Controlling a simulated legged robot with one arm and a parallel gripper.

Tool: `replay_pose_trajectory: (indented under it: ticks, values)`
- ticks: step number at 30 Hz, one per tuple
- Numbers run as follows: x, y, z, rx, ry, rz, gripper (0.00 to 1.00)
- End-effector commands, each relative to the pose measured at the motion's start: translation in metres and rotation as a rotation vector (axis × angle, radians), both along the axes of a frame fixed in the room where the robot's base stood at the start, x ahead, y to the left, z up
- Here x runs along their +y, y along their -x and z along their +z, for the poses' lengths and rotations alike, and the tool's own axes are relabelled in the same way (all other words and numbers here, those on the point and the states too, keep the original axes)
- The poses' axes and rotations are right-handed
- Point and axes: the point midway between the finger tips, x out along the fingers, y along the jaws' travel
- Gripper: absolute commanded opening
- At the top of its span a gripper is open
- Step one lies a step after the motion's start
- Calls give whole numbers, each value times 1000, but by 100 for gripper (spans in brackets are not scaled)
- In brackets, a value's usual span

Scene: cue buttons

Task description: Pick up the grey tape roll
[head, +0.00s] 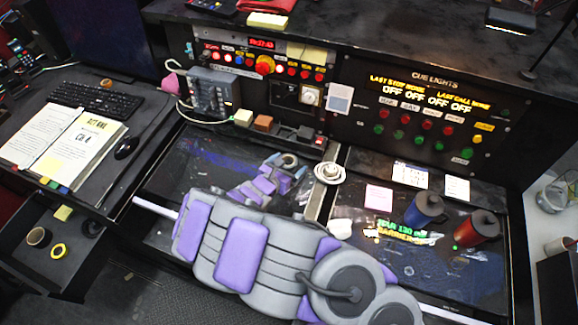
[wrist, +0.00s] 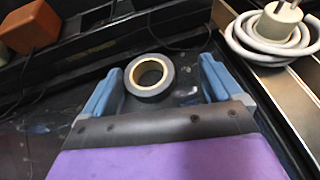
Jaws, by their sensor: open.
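The grey tape roll (wrist: 152,94) lies on the dark desk surface in the wrist view, with a dark grey outer band and a pale tan core. My gripper (wrist: 160,68) is open, with one blue-grey finger on each side of the roll. The roll sits between the fingers, nearer the left one, and I see no finger closed on it. In the head view the roll (head: 289,160) shows small at the tip of my arm, partly hidden by my gripper (head: 280,162).
A coiled white cable with a plug (wrist: 275,38) lies right of the roll, and an orange block (wrist: 28,25) stands at left. Behind is the cue light panel (head: 425,115).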

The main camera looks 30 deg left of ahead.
Motion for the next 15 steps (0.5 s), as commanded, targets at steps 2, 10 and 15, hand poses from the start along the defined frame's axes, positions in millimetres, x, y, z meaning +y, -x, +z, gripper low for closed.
replay_pose_trajectory:
  ticks: [2, 10, 15]
  values:
    - [4, 1, -2, 2, 2, 1, 89]
    - [5, 1, -3, 4, 1, 3, 64]
    - [1, 2, -2, 5, -2, 4, 47]
